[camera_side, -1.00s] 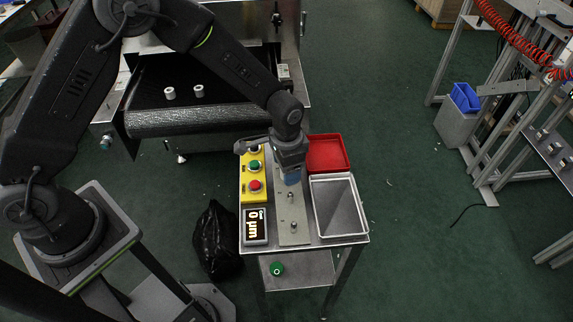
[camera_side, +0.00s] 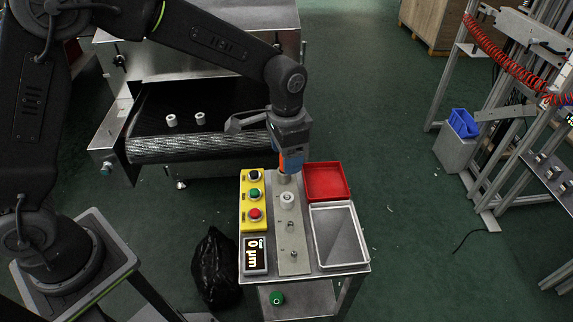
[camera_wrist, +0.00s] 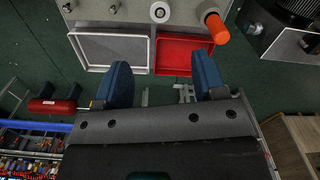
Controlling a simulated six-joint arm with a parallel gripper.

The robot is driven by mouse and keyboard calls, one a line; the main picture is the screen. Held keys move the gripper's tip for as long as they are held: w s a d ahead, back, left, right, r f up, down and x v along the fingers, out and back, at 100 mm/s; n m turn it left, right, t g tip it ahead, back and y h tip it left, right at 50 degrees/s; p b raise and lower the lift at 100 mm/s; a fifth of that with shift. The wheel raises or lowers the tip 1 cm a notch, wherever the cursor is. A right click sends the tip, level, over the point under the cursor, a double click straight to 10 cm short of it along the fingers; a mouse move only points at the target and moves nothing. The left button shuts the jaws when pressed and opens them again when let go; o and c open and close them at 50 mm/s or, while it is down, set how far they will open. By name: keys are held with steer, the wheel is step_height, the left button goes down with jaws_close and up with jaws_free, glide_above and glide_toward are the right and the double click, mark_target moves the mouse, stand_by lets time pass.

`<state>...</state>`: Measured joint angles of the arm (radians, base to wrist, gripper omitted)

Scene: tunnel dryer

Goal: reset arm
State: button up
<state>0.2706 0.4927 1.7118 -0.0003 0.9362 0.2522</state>
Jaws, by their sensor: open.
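My gripper (camera_side: 290,152) is raised above the far end of the small table, with its blue fingers partly hidden in the side view. In the wrist view my gripper (camera_wrist: 163,78) has its two blue fingers wide apart with nothing between them. A white ring-shaped part (camera_side: 287,198) sits on the grey fixture plate (camera_side: 293,263), apart from the gripper. The ring also shows at the top of the wrist view (camera_wrist: 159,12).
An orange-topped post (camera_wrist: 215,27) stands near the gripper at the plate's far end. A red tray (camera_side: 326,197) and a white-rimmed grey tray (camera_side: 341,265) lie right of the plate. A yellow button box (camera_side: 243,210) and display (camera_side: 256,270) lie left. Two white parts (camera_side: 171,120) rest on the conveyor.

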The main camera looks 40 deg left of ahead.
steer(key=shift+r, duration=0.25)
steer(key=s+a+r+n+t, duration=0.4)
steer(key=s+a+r, duration=0.5)
steer(key=s+r, duration=0.5)
steer(key=s+a+n+t, duration=0.1)
steer(key=s+a+n, duration=0.1)
steer(key=s, duration=0.6)
steer(key=shift+a+f+t, duration=0.15)
steer(key=shift+a+t, duration=0.15)
steer(key=shift+a, duration=0.15)
